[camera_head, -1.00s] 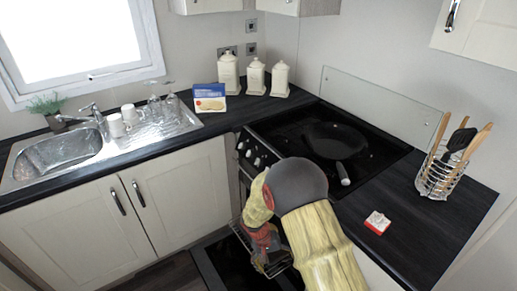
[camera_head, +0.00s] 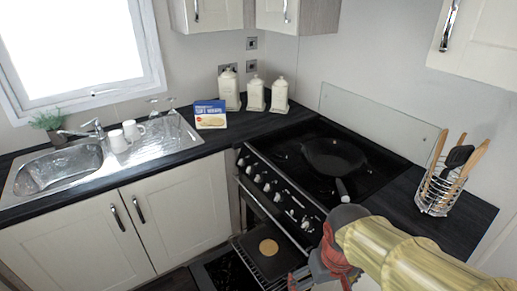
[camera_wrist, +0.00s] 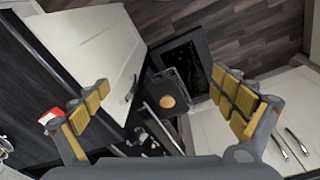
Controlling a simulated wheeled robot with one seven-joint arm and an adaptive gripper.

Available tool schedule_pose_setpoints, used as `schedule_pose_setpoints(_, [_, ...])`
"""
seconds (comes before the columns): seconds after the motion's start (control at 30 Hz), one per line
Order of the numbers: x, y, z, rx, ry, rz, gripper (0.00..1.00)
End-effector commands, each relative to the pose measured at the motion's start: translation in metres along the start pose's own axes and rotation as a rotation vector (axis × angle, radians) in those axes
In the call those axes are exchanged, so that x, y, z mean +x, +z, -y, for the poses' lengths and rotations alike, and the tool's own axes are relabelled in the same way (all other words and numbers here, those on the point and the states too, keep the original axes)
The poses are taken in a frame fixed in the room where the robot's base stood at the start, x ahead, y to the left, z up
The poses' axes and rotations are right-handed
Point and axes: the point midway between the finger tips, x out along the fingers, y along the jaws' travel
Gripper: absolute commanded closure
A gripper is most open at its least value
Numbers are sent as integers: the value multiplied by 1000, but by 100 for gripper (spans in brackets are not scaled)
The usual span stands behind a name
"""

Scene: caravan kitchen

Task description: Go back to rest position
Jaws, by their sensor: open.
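My gripper (camera_wrist: 165,110) is open and empty in the wrist view, its yellow-padded fingers spread wide. In the head view my arm reaches in from the lower right, and the gripper end is mostly cut off at the bottom edge. A round, flat, tan food item (camera_head: 268,247) lies on a dark tray (camera_head: 262,262) at the open oven below the hob. The item also shows in the wrist view (camera_wrist: 167,101), between and beyond the fingers, touching neither.
A frying pan (camera_head: 334,157) sits on the hob (camera_head: 300,150). A utensil holder (camera_head: 440,190) stands on the right counter. A red-and-white item (camera_wrist: 50,119) shows beside the left finger. The open oven door (camera_head: 222,270) juts out low. Canisters (camera_head: 255,95) and a blue box (camera_head: 210,114) stand behind.

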Motion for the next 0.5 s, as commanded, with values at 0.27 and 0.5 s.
schedule_pose_setpoints(0.27, [-62, 34, -15, 103, -8, -217, 4])
schedule_pose_setpoints(0.5, [-103, 41, -28, 149, 14, -357, 4])
